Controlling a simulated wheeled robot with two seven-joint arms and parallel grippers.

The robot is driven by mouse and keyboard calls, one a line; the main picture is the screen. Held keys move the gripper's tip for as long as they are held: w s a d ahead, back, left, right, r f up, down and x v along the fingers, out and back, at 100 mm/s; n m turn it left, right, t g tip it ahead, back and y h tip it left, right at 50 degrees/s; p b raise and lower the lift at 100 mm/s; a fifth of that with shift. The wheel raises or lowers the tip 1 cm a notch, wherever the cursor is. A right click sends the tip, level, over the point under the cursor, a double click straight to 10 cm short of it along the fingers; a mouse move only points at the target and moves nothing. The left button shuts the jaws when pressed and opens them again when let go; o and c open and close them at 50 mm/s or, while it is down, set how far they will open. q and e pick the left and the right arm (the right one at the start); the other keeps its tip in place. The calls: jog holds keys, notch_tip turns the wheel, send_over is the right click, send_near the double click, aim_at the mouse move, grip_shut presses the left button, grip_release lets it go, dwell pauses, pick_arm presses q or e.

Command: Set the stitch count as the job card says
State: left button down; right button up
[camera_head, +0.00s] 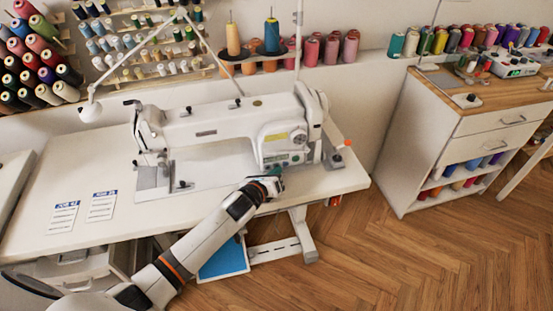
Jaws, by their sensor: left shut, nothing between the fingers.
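A white sewing machine (222,127) stands on a white table (120,233). Its control panel (284,160), with a small green display and buttons, is on the front of the right-hand column. The digits on it are too small to read. Two white job cards with blue headings lie flat at the table's left: one job card (63,217) and another job card (102,206). Their small print is unreadable. My left gripper (276,178) is shut and empty, just below the control panel; I cannot tell whether it touches the machine. My right gripper is not in view.
Thread racks (120,45) line the back wall. A white lamp (90,108) stands at the table's back left. A wooden-topped cabinet (470,120) with spools stands at the right. A blue flat thing (224,260) is below the table's front edge. The wood floor (400,265) at right is clear.

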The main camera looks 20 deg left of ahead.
aim_at(282, 199)
pick_arm(q)
jog(key=shift+s+d, duration=0.3)
jog(key=shift+s, duration=0.15)
jog(key=shift+s+d+p, duration=0.2)
jog(key=shift+s+p, duration=0.05)
jog(key=shift+p, duration=0.1)
jog(key=shift+s+d+p, duration=0.2)
jog(key=shift+s+d, duration=0.3)
jog(key=shift+s, duration=0.25)
jog(key=shift+s+d+p, duration=0.25)
jog(key=shift+s+d, duration=0.2)
jog(key=shift+s, duration=0.3)
jog(key=shift+s+d+p, duration=0.2)
jog(key=shift+s+d, duration=0.3)
jog(key=shift+s, duration=0.25)
dwell(0.7)
